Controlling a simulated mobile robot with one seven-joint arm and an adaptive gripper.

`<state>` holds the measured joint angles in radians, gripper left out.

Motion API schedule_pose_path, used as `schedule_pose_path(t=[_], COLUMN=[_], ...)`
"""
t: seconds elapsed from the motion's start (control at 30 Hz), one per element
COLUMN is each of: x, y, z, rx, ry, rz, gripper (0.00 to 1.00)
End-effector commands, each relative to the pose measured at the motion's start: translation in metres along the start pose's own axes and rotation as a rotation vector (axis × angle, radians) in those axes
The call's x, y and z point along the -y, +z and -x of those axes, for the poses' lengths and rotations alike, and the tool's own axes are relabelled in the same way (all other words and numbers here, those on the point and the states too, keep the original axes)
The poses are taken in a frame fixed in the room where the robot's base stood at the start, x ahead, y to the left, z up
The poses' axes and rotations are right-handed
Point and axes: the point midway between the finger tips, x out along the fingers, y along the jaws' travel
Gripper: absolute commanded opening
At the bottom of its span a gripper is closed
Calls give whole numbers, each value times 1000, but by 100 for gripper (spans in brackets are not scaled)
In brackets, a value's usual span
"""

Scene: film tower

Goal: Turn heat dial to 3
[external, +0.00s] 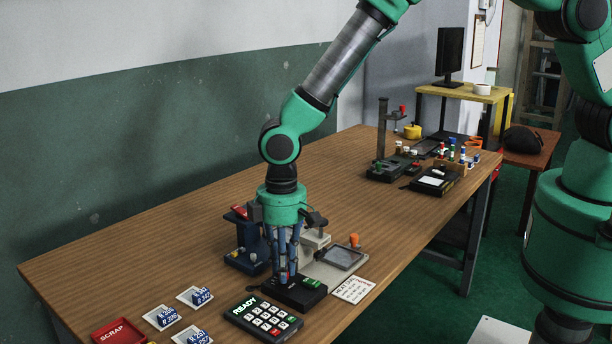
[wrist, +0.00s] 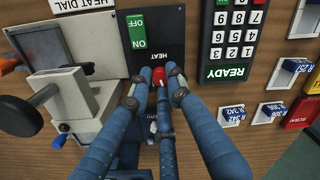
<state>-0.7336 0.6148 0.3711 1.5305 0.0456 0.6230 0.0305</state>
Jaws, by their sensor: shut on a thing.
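The heat dial is a red knob (wrist: 158,75) on a black panel (wrist: 168,25). A white mark shows by the knob; the setting it points to cannot be read. My gripper (wrist: 160,82) has its blue fingers closed around the knob. In the external view, my gripper (external: 284,280) points straight down at the black panel (external: 300,299), and its fingers hide the knob. A green ON/OFF switch (wrist: 136,32) sits on the panel beside the knob. A white card (external: 353,290) headed HEAT DIAL lies beside the panel; its smaller lines are illegible.
A keypad (external: 263,317) showing READY lies left of the panel. A grey machine (wrist: 62,92) with a black-knobbed lever and a blue device (external: 247,257) stand close by. Labelled blue tags and a red SCRAP tray (external: 119,333) lie at front left. The table's middle is clear.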

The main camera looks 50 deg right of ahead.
Motion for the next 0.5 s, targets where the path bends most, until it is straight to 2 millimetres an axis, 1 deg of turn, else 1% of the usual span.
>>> schedule_pose_path(t=[0.23, 0.5], x=[0, 0], y=[2, 2], z=[0, -1], rx=[0, -1], ry=[0, 1], rz=[-138, -194], gripper=[0, 0])
